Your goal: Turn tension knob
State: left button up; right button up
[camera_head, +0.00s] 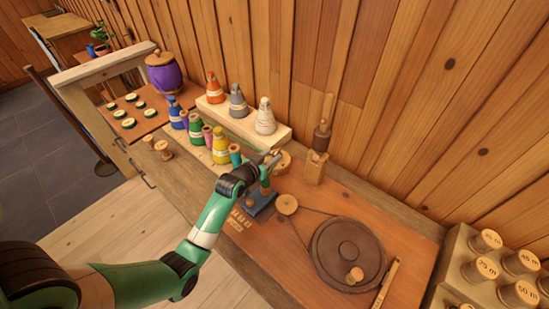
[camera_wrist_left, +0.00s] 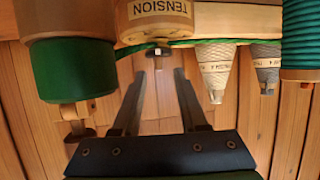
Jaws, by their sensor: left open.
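The tension knob (camera_wrist_left: 158,22) is a round wooden piece marked TENSION at the top of the left wrist view, which looks upside down. In the head view a round wooden piece (camera_head: 284,161) beside my gripper appears to be this knob. My left gripper (camera_head: 268,158) is over the winding device with its blue base (camera_head: 262,205). In the left wrist view my left gripper (camera_wrist_left: 159,78) is open, with its two fingers apart and pointing toward the knob. Nothing shows between the fingers. A green thread (camera_wrist_left: 200,42) runs by the knob. My right gripper is out of view.
Orange, grey and white thread cones (camera_head: 239,101) stand on a shelf along the wall. Several coloured spools (camera_head: 196,131) stand to the left. A dark wheel (camera_head: 347,254) lies to the right, near a rack of marked wooden pegs (camera_head: 480,269). A wooden post (camera_head: 316,167) stands behind.

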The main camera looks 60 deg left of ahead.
pick_arm(q)
jog(key=shift+b+x, duration=0.3)
jog(key=shift+x, duration=1.1)
grip_shut()
